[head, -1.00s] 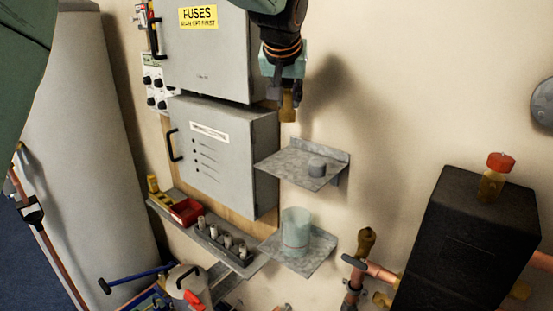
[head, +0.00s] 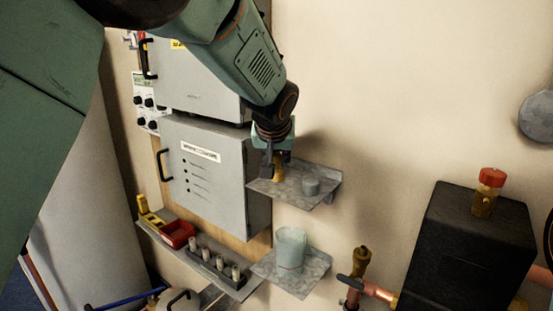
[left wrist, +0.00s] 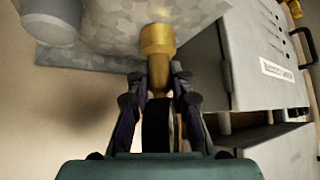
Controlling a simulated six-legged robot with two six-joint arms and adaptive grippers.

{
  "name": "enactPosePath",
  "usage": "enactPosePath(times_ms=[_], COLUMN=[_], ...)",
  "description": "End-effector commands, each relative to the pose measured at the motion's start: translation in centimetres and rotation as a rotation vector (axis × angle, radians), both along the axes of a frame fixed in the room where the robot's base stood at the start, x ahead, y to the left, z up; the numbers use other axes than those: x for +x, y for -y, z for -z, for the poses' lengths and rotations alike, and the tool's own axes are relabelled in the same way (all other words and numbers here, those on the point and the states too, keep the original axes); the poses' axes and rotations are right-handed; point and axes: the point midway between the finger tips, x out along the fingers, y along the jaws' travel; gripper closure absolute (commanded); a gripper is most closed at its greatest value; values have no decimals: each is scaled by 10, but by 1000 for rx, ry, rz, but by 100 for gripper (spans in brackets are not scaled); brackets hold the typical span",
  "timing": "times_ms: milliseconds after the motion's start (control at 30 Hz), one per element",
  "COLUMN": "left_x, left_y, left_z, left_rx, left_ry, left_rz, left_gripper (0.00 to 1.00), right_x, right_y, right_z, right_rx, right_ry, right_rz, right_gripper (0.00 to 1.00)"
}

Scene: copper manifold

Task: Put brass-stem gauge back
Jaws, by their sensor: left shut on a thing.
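My left gripper (head: 274,168) is shut on the brass-stem gauge and holds it over the left part of the upper grey metal shelf (head: 322,198). The gauge's brass stem (head: 279,173) points down at the shelf. In the left wrist view my left gripper (left wrist: 165,85) has the gauge's dark round body between its fingers, and the brass stem (left wrist: 157,42) sticks out past the fingertips towards the mottled shelf (left wrist: 110,35). I cannot tell whether the stem's end touches the shelf. My right gripper is not in view.
A grey cabinet (head: 215,185) is close on the left. A lower shelf (head: 312,280) holds a translucent cup (head: 291,247). A black box (head: 470,250) with copper pipes is at right.

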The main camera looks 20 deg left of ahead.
Motion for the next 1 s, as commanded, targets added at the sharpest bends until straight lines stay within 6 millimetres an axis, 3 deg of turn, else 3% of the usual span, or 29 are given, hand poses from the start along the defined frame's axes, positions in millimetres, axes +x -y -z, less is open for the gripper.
enactPosePath(times_ms=[400, 433, 700, 1000], left_x=[1, 1, 0, 0], left_y=[-1, -1, -1, -1], left_z=[4, 5, 5, 4], left_rx=[-1, -1, -1, -1], left_ry=[4, 2, 0, 1], left_rz=[1, 0, -1, 0], left_gripper=[100, 79, 56, 56], right_x=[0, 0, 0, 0], right_y=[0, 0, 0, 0], right_z=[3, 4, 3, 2], right_rx=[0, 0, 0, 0], right_ry=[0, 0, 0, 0], right_rz=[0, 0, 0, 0], right_gripper=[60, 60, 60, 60])
